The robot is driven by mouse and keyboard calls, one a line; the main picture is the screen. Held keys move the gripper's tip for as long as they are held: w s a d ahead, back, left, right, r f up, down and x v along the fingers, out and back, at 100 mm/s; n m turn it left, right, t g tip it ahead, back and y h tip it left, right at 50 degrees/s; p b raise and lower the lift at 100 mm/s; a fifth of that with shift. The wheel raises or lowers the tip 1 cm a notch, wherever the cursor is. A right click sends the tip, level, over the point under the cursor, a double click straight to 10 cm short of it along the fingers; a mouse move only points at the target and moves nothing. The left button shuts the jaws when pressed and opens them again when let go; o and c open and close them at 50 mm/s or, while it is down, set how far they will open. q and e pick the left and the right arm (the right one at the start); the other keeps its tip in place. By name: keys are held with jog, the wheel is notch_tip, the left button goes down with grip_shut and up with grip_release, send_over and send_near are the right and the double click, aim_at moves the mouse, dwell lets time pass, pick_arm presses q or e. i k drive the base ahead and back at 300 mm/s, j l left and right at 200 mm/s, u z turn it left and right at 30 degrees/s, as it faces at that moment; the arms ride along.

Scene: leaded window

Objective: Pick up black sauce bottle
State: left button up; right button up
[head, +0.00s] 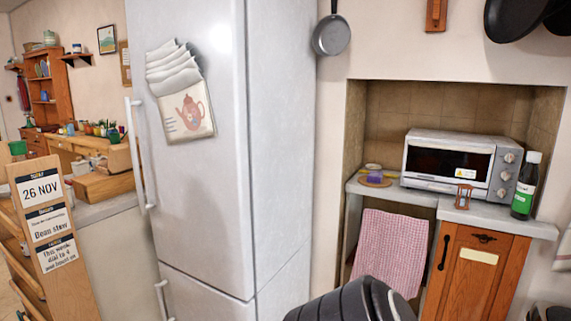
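A dark bottle (524,186) with a white cap and a green and white label stands upright on the right end of the grey counter (469,211), just right of the toaster oven. It is the only black bottle I can make out. Neither of my grippers can be made out in the head view, and nothing is seen touching the bottle.
A white toaster oven (450,160) fills the alcove beside the bottle. A small hourglass-like item (463,196) stands before it. A pink towel (390,250) hangs below the counter. A tall white fridge (195,150) stands left. A wooden cupboard (470,280) is below the bottle.

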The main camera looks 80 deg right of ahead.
aim_at(529, 178)
jog(key=z, duration=4)
